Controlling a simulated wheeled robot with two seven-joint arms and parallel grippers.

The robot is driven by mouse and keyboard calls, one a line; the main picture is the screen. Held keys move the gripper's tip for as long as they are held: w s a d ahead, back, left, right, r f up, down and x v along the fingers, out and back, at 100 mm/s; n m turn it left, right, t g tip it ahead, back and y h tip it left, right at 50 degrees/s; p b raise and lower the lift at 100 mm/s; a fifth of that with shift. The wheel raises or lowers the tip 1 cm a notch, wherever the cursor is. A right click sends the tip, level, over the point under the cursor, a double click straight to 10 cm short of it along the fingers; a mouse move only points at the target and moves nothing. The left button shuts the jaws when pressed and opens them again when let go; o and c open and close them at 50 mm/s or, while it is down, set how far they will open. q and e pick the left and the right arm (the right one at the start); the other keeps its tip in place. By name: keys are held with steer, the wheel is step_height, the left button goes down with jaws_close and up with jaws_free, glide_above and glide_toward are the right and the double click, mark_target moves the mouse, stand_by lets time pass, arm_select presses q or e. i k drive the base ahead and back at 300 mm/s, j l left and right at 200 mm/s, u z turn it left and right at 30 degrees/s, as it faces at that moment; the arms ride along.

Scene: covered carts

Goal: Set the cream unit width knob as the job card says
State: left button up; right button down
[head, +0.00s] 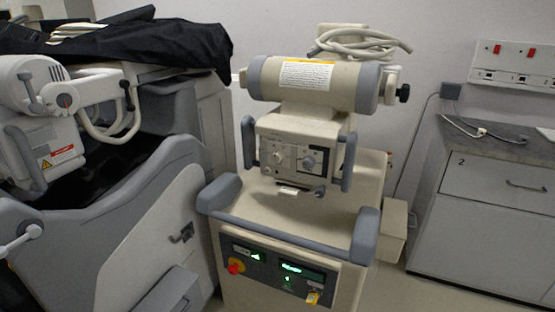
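The cream unit (268,208) stands in the middle of the head view, with a cream and grey cylinder on top. Its upper front panel (294,142) carries a left knob (278,157) and a larger grey right knob (309,162). I cannot tell from the markings which is the width knob, nor read its setting. A white card with a yellow top edge (306,76) is on the cylinder; its print is too small to read. I cannot tell whether it is the job card. Neither of my grippers is in view.
Grey handles (290,215) stick out in front of the cream unit, above a lower panel with a red knob (236,266) and green displays. A grey and white machine (150,220) under a black cover (150,45) stands close left. A grey cabinet (490,215) is at right.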

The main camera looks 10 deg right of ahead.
mark_target(278, 155)
steer(key=z, duration=2.25)
steer(key=u, duration=1.45)
steer(key=i+j+u, duration=0.2)
steer(key=j, duration=0.2)
steer(key=j+u, duration=0.15)
steer(key=j, duration=0.25)
steer(key=i+j+u, duration=0.35)
steer(key=j, duration=0.35)
steer(key=i, duration=0.1)
